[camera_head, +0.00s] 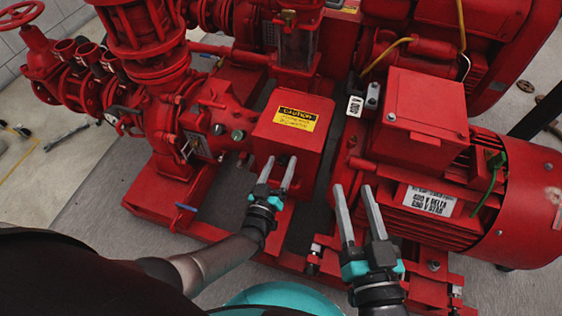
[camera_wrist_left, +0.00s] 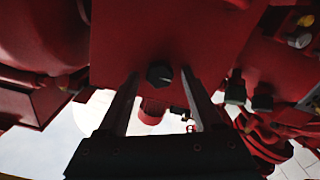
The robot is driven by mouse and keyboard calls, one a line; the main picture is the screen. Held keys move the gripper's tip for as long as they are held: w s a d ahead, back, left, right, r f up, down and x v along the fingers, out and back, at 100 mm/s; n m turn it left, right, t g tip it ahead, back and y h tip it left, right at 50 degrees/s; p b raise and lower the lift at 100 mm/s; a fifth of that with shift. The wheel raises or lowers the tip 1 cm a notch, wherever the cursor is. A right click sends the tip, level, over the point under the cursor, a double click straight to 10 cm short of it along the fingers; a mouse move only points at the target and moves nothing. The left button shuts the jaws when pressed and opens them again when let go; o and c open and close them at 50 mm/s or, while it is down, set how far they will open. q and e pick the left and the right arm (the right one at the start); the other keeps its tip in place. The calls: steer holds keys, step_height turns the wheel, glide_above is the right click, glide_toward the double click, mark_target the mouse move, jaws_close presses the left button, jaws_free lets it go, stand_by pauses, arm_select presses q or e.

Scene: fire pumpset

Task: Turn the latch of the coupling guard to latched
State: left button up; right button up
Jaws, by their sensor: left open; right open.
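The coupling guard (camera_head: 262,132) is a red box with a yellow caution label on top, in the middle of the head view. In the left wrist view, a dark round knob (camera_wrist_left: 159,74), which looks like the latch, sits on the guard's red face (camera_wrist_left: 205,35). My left gripper (camera_head: 280,160) is open at the guard's near side, its fingers on either side of the knob in the wrist view. I cannot tell whether they touch it. The knob is not clear in the head view. My right gripper (camera_head: 352,188) is open and empty, right of the guard.
A red motor (camera_head: 520,200) with a terminal box (camera_head: 430,105) stands to the right, close to my right gripper. Red pump casing and pipes (camera_head: 150,80) stand to the left. Bare grey floor (camera_head: 95,190) lies at the left.

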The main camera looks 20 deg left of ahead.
arm_select(q)
jaws_close()
stand_by(0.4)
steer(key=shift+m, duration=0.3)
steer(key=m, duration=0.3)
steer(key=shift+d+m, duration=0.1)
steer(key=shift+m, duration=0.2)
steer(key=m, duration=0.5)
steer(key=shift+p, duration=0.3)
steer(key=m, duration=0.3)
steer(key=shift+d, duration=0.1)
steer(key=m, duration=0.4)
steer(key=shift+f, duration=0.1)
steer(key=shift+m, duration=0.9)
arm_select(e)
steer(key=shift+f, duration=0.15)
arm_select(q)
steer(key=shift+d, duration=0.1)
